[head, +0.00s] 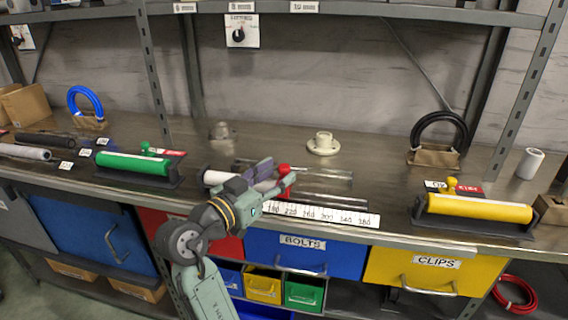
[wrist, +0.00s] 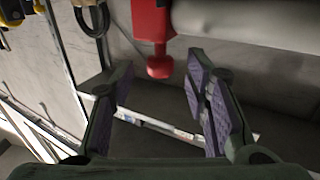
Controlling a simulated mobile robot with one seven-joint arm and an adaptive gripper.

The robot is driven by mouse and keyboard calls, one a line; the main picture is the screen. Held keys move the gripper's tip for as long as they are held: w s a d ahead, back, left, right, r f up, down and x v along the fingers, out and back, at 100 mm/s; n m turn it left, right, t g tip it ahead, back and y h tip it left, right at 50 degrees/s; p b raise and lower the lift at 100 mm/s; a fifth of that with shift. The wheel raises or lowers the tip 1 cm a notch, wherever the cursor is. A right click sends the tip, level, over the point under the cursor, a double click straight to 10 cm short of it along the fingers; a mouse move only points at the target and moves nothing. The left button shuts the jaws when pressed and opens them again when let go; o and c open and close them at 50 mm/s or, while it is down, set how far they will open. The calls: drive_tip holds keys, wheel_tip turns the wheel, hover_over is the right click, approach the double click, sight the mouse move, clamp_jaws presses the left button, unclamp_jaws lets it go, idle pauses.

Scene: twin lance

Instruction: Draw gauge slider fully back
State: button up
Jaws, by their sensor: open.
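The gauge slider is red, with a round red knob (head: 284,169) at the middle of the bench in the head view. In the wrist view the red slider (wrist: 151,22) sits at the end of a pale cylinder (wrist: 250,22), its knob (wrist: 160,66) hanging toward my fingers. My gripper (head: 277,183) is at the slider in the head view and hides part of it. In the wrist view my gripper (wrist: 160,88) is open, with the knob near the gap between its fingertips. Contact cannot be told. A white numbered scale (head: 335,217) runs along the bench front.
Metal rails (head: 325,196) extend right of the slider. A green roller (head: 132,163) stands left and a yellow roller (head: 480,208) right. A cream flanged piece (head: 323,143) stands behind. Shelf posts rise at the back; the bench between the scale and the yellow roller is fairly clear.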

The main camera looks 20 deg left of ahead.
sight(280, 172)
drive_tip(key=shift+p+x, duration=0.35)
drive_tip(key=shift+x, duration=1.35)
clamp_jaws()
